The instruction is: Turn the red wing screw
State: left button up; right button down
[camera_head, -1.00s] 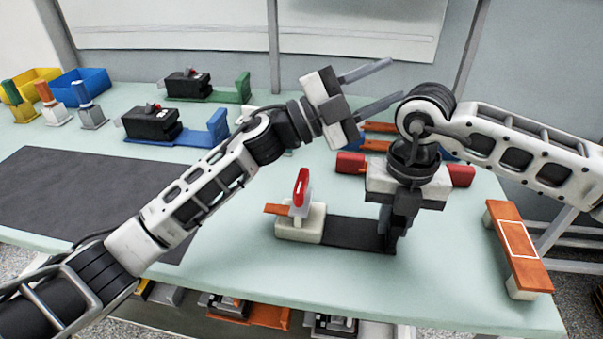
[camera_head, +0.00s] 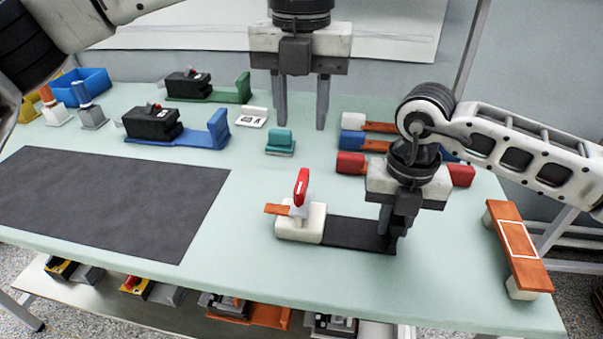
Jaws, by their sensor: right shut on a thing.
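The red wing screw (camera_head: 302,187), upright and with a pale stripe on its face, stands on a cream block (camera_head: 302,223) with an orange tab. The block is at the left end of a flat black base (camera_head: 355,233). My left gripper (camera_head: 301,122) points down, open and empty, behind and above the screw and apart from it. My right gripper (camera_head: 394,228) points down at the right end of the base. It is shut on the dark end part of the base, whose shape is mostly hidden by the fingers.
A teal block (camera_head: 281,142) and a white label stand (camera_head: 252,117) lie behind the screw. Red and blue blocks with orange bars (camera_head: 352,140) are behind my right gripper. An orange shelf (camera_head: 515,245) stands at right. A dark mat (camera_head: 110,200) lies clear at left.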

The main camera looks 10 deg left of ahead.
aim_at(301, 180)
pick_arm(q)
notch_tip(301, 180, down, 12)
jog(key=shift+r, duration=0.15)
dwell(0.3)
grip_shut()
